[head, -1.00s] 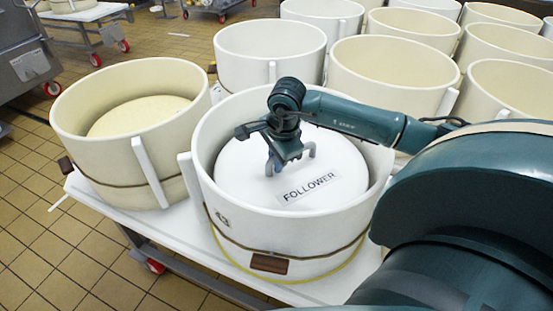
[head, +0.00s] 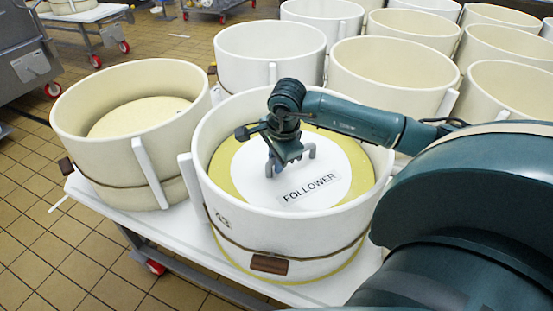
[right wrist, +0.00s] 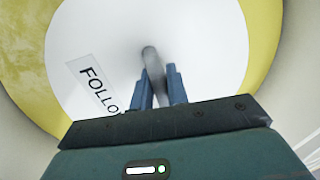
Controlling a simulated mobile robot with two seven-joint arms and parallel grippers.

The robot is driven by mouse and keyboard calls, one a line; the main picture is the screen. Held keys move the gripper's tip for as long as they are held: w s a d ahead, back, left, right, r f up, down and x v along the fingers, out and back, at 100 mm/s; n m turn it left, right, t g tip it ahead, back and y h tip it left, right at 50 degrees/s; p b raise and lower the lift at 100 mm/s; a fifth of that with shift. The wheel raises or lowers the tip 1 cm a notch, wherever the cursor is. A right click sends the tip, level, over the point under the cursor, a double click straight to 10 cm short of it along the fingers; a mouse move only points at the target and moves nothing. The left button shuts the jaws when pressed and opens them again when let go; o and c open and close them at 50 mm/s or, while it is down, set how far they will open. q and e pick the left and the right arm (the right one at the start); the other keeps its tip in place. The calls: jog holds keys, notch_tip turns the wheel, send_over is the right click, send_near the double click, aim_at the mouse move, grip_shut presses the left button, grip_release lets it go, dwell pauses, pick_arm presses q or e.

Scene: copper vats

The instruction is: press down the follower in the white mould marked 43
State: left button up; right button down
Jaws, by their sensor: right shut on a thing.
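The white mould (head: 345,222) stands at the front of the white table, with a dark mark that looks like 43 on its outer wall. Inside it lies the follower (head: 248,190), a white disc labelled FOLLOWER, with a yellow surface (head: 345,143) around it, below the rim. My right gripper (head: 283,163) reaches down inside the mould and is shut on the follower's grey handle (head: 310,152). The right wrist view shows the handle (right wrist: 150,57) between the two fingers (right wrist: 158,88). My left gripper is not in view.
A cream mould (head: 110,165) with a yellowish disc inside stands close on the left. Several more empty-looking moulds (head: 270,55) crowd behind and to the right. The white table (head: 165,222) has little free room. Tiled floor lies in front and left.

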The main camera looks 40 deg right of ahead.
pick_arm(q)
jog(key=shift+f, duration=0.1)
pick_arm(e)
jog(key=shift+s+f, duration=0.2)
jog(key=shift+f, duration=0.05)
jog(key=c, duration=1.3)
grip_release()
jog(key=shift+w+r, duration=0.1)
jog(key=shift+r, duration=0.05)
jog(key=shift+r, duration=0.2)
pick_arm(q)
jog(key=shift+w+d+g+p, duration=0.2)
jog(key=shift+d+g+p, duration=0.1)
jog(key=shift+p, duration=0.5)
pick_arm(e)
jog(key=v, duration=1.2)
jog(key=shift+r, duration=0.45)
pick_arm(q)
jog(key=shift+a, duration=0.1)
